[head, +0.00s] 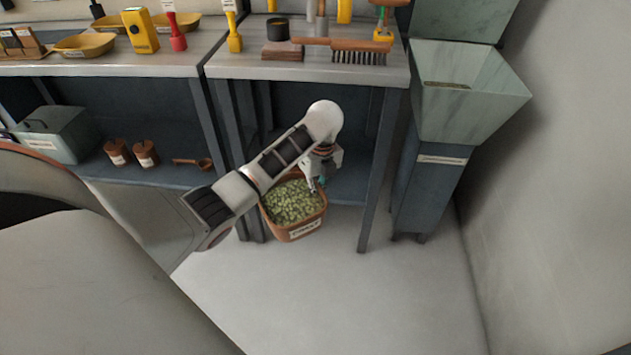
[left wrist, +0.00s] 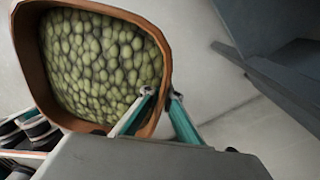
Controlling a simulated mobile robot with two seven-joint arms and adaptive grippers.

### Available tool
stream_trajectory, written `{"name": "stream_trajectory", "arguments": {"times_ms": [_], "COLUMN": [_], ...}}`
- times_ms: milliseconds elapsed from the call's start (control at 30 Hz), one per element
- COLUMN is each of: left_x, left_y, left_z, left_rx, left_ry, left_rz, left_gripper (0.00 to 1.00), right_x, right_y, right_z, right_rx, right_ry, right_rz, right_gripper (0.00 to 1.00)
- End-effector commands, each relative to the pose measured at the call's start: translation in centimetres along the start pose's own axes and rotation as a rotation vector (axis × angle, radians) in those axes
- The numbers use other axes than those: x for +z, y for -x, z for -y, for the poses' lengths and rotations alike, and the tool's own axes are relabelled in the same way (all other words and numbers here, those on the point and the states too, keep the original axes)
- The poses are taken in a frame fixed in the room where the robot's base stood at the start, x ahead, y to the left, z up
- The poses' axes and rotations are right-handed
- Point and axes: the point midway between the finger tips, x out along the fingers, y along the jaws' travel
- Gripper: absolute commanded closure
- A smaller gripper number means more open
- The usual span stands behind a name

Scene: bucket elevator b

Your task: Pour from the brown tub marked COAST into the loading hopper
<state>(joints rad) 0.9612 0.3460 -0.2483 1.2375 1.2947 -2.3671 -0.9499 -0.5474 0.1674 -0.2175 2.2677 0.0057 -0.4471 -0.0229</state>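The brown tub marked COAST (head: 306,227) stands upright in front of the bench's right bay, full of green, bean-like pieces (head: 292,202). I cannot tell whether its base touches the floor. My left gripper (head: 316,184) reaches down to the tub's far right rim. In the left wrist view, the gripper's (left wrist: 162,93) fingers are close together on either side of the tub's rim (left wrist: 158,42), one inside and one outside, shut on it. The loading hopper (head: 470,92), pale green with sloping walls, stands right of the bench. My right gripper is out of view.
The bench top (head: 330,68) holds a brush (head: 358,56), a black cup (head: 277,30) and yellow tools. Its leg (head: 376,185) stands right of the tub. A dark blue stand (head: 432,195) supports the hopper. The floor (head: 370,300) in front is clear.

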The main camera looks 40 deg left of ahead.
Motion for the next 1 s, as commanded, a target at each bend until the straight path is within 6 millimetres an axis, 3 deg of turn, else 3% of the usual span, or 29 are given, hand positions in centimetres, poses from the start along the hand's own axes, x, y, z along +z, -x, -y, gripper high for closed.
{"name": "stream_trajectory", "arguments": {"times_ms": [667, 1000], "left_x": [-4.7, -8.9], "left_y": [6.9, 11.8], "left_z": [-3.0, -5.3], "left_rx": [-0.012, -0.011], "left_ry": [0.520, 0.921], "left_rz": [-0.038, -0.083], "left_gripper": [1.00, 1.00], "right_x": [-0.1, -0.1], "right_y": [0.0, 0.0], "right_z": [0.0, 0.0], "right_rx": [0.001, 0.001], "right_ry": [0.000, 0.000], "right_rz": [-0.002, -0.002], "right_gripper": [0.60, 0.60]}}
